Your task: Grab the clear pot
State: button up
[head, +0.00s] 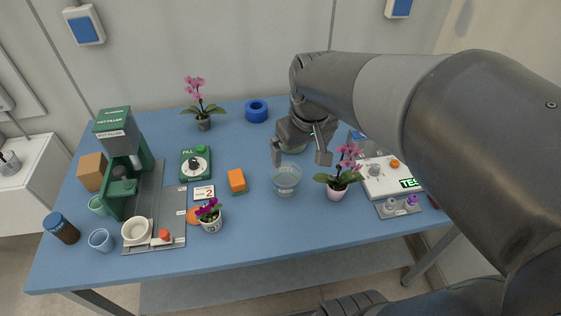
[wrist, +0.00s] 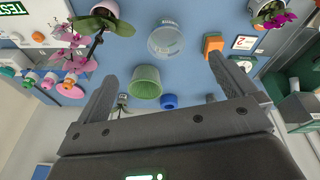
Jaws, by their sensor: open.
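The clear pot (head: 286,181) stands on the blue table near its middle, between an orange block and a pink orchid. It also shows in the wrist view (wrist: 166,42), at the top centre. My gripper (head: 304,160) is open and empty, above and a little behind the clear pot. In the wrist view my gripper (wrist: 180,88) has its fingers wide apart, with the clear pot beyond the tips and not between them. A green pot (wrist: 145,82) shows nearer to my gripper in the wrist view.
A pink orchid in a white pot (head: 337,191) stands close to the right of the clear pot. The orange block (head: 236,180) and a small purple orchid (head: 210,217) are to its left. A blue ring (head: 257,111) lies behind. The table in front of the clear pot is bare.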

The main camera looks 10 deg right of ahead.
jog(key=w+a+f+n+g, duration=0.2)
jog(key=w+f+n+g, duration=0.1)
jog(key=w+f, duration=0.65)
send_near(286, 179)
jog(key=s, duration=0.1)
jog(key=s+a, duration=0.1)
jog(key=shift+s+f, duration=0.25)
jog(key=shift+s, duration=0.05)
jog(key=shift+s+d+f, duration=0.1)
jog(key=shift+s+f, duration=0.05)
jog(key=shift+f, duration=1.15)
jog(key=shift+s+d+f, duration=0.1)
jog(key=shift+s+f, duration=0.05)
jog(key=shift+f, duration=1.2)
jog(key=shift+c, duration=0.3)
jog(key=c, duration=0.9)
